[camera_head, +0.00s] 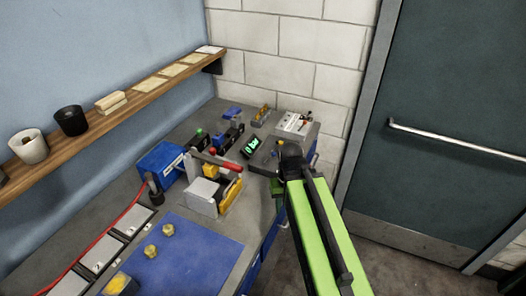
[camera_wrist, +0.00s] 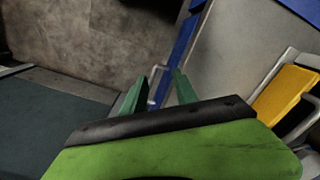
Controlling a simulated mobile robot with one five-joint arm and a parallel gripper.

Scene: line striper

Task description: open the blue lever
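A small blue piece (camera_head: 232,113) lies at the back of the bench in the head view. It may be the blue lever, but it is too small to tell its shape or position. My gripper (camera_wrist: 159,78) shows in the wrist view with its two green fingers apart and nothing held between them. A thin metal handle shows just beyond the fingertips, beside a blue edge. In the head view my arm reaches over the right edge of the bench, nearer the camera than the blue piece. There the fingertips are mostly hidden by my wrist.
The grey bench holds a blue box (camera_head: 160,162), a white and yellow device (camera_head: 207,196), a red handle (camera_head: 227,164), a lit display (camera_head: 251,147) and a grey box (camera_head: 295,124). A blue mat (camera_head: 185,262) lies in front. A shelf (camera_head: 95,123) runs along the left wall.

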